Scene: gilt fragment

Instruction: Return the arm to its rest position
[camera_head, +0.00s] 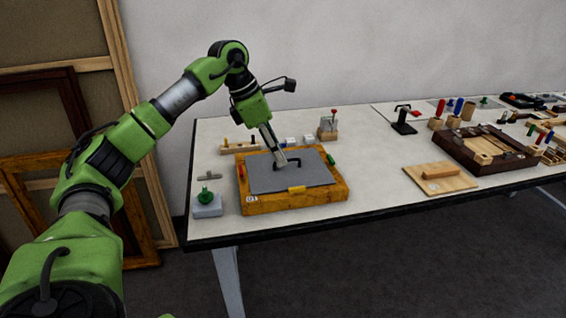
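My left arm is green and comes in from the left, arching over the left end of the table. My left gripper (285,163) points down at the grey panel (262,181) inside a wooden frame (300,199) marked 01. Its fingertips are at or just above the panel, close to a small black handle-like piece (294,162). I cannot tell whether the fingers touch or hold that piece. My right gripper is not in view.
The white table (378,181) has bare room right of the frame. A grey block with a green knob (207,203) stands left of it. A wooden board (440,179) and a dark frame (487,150) lie farther right. Picture frames (40,120) lean against the wall at left.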

